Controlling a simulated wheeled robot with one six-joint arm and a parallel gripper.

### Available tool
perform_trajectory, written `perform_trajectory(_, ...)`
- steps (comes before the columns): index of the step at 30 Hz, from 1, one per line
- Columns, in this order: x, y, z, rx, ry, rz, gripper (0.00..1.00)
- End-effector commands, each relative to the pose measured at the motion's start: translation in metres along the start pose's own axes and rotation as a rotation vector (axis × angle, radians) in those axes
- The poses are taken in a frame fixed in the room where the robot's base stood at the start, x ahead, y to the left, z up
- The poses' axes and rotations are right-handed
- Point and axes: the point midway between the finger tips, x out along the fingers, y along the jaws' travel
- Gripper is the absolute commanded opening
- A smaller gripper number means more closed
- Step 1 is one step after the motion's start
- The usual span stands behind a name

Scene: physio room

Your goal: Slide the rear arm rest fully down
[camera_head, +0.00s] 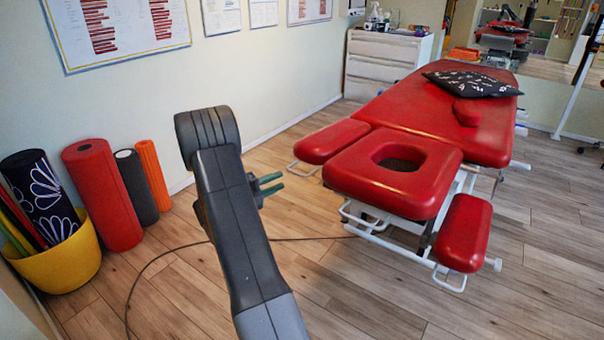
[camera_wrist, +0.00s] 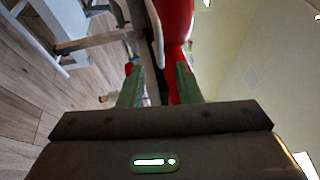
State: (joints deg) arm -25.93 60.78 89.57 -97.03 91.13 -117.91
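The treatment table has two red arm rests beside its face-hole headrest (camera_head: 395,190). The far arm rest (camera_head: 332,141), on the wall side, sits level with a white wire bracket (camera_head: 303,168) below it. The near arm rest (camera_head: 463,233) sits lower, on the right. I take the far one as the rear arm rest. My gripper (camera_head: 271,184) is open and empty, left of the far arm rest and apart from it. In the wrist view, a red pad (camera_wrist: 178,25) and a white bar (camera_wrist: 155,35) show beyond my green fingers (camera_wrist: 158,88); I cannot tell surely which pad this is.
A yellow bucket (camera_head: 62,255) with rolls, a red roller (camera_head: 103,195), a dark roller (camera_head: 136,188) and an orange roller (camera_head: 153,175) stand at left. A cable (camera_head: 165,255) crosses the floor. A white drawer cabinet (camera_head: 385,65) stands behind.

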Motion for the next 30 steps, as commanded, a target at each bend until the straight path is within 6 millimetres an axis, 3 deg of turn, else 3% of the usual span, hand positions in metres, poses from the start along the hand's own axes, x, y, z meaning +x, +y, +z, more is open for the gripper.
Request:
perform_trajectory(6, 0.049, 0.002, -0.002, 0.003, 0.005, 0.000, 0.31)
perform_trajectory(12, 0.080, 0.001, -0.001, 0.003, 0.003, 0.000, 0.31)
perform_trajectory(18, 0.094, 0.000, -0.001, 0.003, 0.001, 0.000, 0.31)
perform_trajectory(26, 0.095, 0.000, -0.001, 0.002, 0.000, 0.001, 0.31)
perform_trajectory(30, 0.095, 0.000, -0.001, 0.002, 0.000, 0.001, 0.07)
